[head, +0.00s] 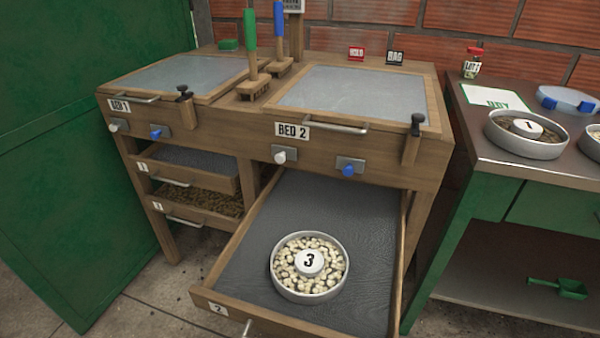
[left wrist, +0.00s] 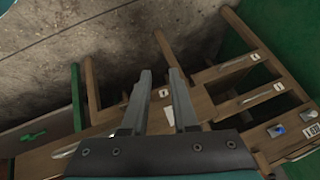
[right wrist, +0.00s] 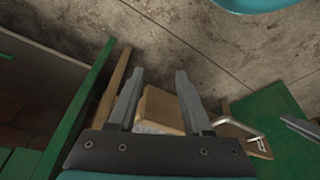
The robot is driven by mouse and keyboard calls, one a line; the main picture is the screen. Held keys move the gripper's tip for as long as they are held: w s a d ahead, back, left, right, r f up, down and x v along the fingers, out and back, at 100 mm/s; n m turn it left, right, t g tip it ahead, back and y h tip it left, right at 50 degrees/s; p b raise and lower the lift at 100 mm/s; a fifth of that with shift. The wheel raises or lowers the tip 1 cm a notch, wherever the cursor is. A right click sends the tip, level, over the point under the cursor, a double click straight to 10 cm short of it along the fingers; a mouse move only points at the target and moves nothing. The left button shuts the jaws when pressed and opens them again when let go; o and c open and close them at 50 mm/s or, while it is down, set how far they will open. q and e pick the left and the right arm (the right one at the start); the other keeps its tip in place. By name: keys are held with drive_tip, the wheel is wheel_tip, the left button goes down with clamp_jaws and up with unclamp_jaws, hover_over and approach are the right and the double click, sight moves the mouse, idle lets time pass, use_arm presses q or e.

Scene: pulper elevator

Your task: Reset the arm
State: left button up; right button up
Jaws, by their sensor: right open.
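My left gripper (left wrist: 160,90) shows in the left wrist view with its two fingers apart and nothing between them. The wooden bench frame and drawer fronts lie beyond it. My right gripper (right wrist: 160,90) shows in the right wrist view, open and empty, with a wooden part (right wrist: 160,110) seen beyond and between its fingers. Neither gripper shows in the head view. Drawer 2 (head: 240,250) is pulled out under the BED 2 panel (head: 350,92). A round dish labelled 3 (head: 310,292), full of pale beans, sits in it.
BED 1 (head: 180,75) is at the left, with lower drawers (head: 200,165) under it. Two brushes, green (head: 250,45) and blue (head: 279,40), stand upright between the beds. A green cabinet (head: 80,150) is at the left. A side table (head: 470,140) at the right holds dish 1 (head: 500,143).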

use_arm(q)
drive_tip(key=s+d+r+n+g, duration=0.2)
drive_tip(key=s+r+n+g, duration=0.15)
drive_tip(key=s, duration=0.35)
wheel_tip(320, 180, down, 15)
drive_tip(key=a+g+p, duration=0.1)
drive_tip(key=a+p, duration=0.1)
drive_tip(key=p, duration=0.5)
use_arm(e)
wheel_tip(320, 180, down, 14)
drive_tip(key=d+g, duration=0.1)
drive_tip(key=d, duration=0.1)
use_arm(q)
drive_tip(key=s+a+f+p, duration=0.5)
drive_tip(key=s+f+p, duration=0.1)
drive_tip(key=s, duration=0.5)
drive_tip(key=shift+s+a+f, duration=0.15)
drive_tip(key=shift+a+f, duration=0.2)
drive_tip(key=shift+f, duration=0.25)
use_arm(e)
drive_tip(key=s+d+f, duration=0.5)
drive_tip(key=s+f, duration=0.2)
drive_tip(key=s, duration=0.5)
drive_tip(key=shift+d+f+h, duration=0.2)
drive_tip(key=shift+f+h, duration=0.05)
drive_tip(key=shift+h, duration=0.15)
